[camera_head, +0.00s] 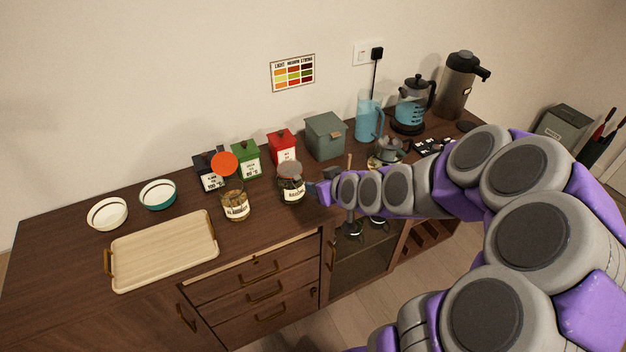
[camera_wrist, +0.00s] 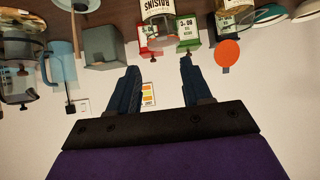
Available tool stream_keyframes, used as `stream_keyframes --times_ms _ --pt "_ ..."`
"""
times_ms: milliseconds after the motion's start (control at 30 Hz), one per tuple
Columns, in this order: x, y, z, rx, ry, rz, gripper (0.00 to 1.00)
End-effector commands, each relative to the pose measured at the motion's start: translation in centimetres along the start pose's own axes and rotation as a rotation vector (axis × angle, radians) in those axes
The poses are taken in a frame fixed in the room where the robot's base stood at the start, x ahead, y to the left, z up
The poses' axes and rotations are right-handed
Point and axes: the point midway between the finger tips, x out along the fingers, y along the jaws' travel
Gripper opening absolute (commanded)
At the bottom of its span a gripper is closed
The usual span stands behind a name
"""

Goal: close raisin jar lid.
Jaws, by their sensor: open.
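The raisin jar (camera_head: 291,188) is a short glass jar with dark contents and a white label, standing upright on the brown cabinet top. A greyish round piece (camera_head: 289,168) shows at its top; I cannot tell how that piece sits on the jar.
An almond jar (camera_head: 235,205) with a raised orange-red lid (camera_head: 224,162) stands left. Behind are a red canister (camera_head: 282,145), a green canister (camera_head: 246,159) and a grey-green box (camera_head: 325,136). A wooden tray (camera_head: 165,252) and two bowls lie left. Bare countertop lies in front of the jars.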

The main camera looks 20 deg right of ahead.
Motion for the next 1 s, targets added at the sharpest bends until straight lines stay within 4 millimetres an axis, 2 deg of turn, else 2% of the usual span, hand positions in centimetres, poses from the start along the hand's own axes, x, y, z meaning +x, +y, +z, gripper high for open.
stream_keyframes --times_ms 33,400,1000 --pt "-0.7 0.0 0.0 0.000 0.003 0.002 0.49" --pt "-2.8 0.0 0.1 -0.002 0.001 0.001 0.49" --pt "-3.0 0.0 0.0 -0.001 -0.002 -0.001 0.49"
